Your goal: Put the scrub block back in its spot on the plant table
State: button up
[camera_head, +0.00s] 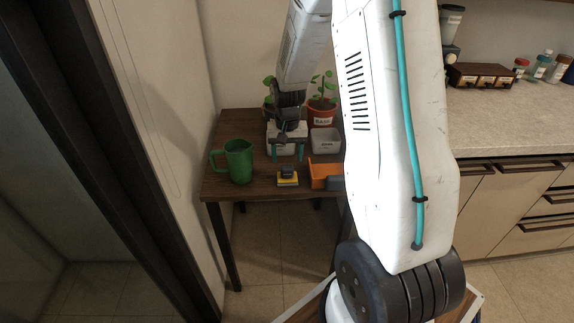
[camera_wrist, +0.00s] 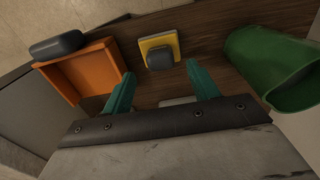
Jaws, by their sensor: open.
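A yellow block with a dark grey top, which looks like the scrub block (camera_head: 287,181), sits on the wooden plant table (camera_head: 248,187) near its front edge. It also shows in the wrist view (camera_wrist: 149,44), ahead of and between my fingertips. My gripper (camera_head: 288,157) is open and empty, with teal fingers pointing down over the table behind the block. In the wrist view my gripper (camera_wrist: 158,78) is apart from the block. An orange open tray (camera_head: 319,173) stands right of the block. I cannot tell which spot on the table belongs to the block.
A green mug (camera_head: 238,162) stands left of the block. A dark grey rounded object (camera_head: 333,184) is at the orange tray's front. A grey labelled container (camera_head: 325,141) and potted plants (camera_head: 323,112) stand behind. A wall borders the table's left; a counter (camera_head: 510,125) is right.

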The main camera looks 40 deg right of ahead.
aim_at(287, 166)
notch_tip(287, 166, up, 7)
jog(key=s+a+r+n, duration=0.3)
jog(key=s+a+r, duration=0.85)
jog(key=r, duration=0.25)
jog(key=s+a+r+n, duration=0.1)
jog(key=s+a+n, duration=0.1)
jog(key=s, duration=0.6)
jog(key=s+a+r+n+t, duration=0.1)
jog(key=s+a+r, duration=0.1)
jog(key=s, duration=0.5)
jog(key=shift+s+a+n, duration=0.35)
jog(key=shift+a+n, duration=0.05)
jog(key=shift+a, duration=0.3)
